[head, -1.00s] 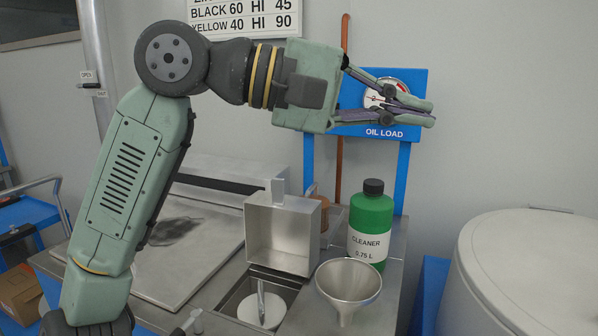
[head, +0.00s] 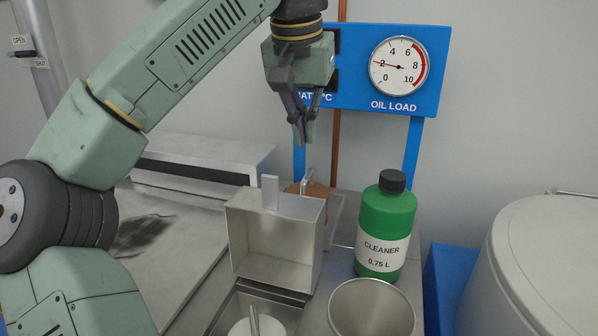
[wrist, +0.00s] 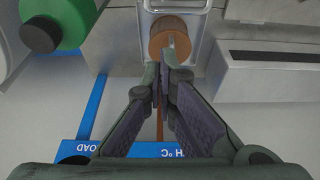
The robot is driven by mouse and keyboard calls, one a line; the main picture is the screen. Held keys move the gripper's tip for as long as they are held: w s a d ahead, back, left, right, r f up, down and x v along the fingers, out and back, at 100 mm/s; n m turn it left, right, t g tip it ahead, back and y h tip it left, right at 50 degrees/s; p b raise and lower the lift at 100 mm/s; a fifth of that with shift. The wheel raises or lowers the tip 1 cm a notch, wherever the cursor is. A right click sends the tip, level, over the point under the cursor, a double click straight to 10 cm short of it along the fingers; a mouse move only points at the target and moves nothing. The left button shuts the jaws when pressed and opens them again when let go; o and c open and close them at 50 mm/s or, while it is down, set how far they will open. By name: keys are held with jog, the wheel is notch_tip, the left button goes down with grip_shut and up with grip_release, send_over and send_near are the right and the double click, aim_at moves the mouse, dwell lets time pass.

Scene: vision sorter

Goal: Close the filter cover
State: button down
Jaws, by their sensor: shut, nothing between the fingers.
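The filter cover (head: 252,238) is a box-shaped metal lid with a tab (head: 270,192) on its top edge. It stands upright and open behind a metal well (head: 225,312), its hollow side facing the well. In the well is a white disc with a thin upright handle (head: 255,322), cut off by the frame's lower edge. My gripper (head: 303,138) points down with its fingers shut and empty, above and apart from the cover in the head view. My fingers (wrist: 163,72) also show in the wrist view.
A brown round thing with a metal handle (head: 314,187) stands behind the cover; it also shows in the wrist view (wrist: 170,38). A green cleaner bottle (head: 386,222) and metal funnel (head: 372,308) stand to the right. A blue gauge panel (head: 430,62) is behind.

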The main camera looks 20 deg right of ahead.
notch_tip(320, 180, down, 8)
jog(key=s+p, duration=0.1)
jog(key=shift+s+a+f+p, duration=0.15)
jog(key=shift+s+a+p, duration=0.1)
jog(key=shift+a+p, duration=0.1)
dwell(0.4)
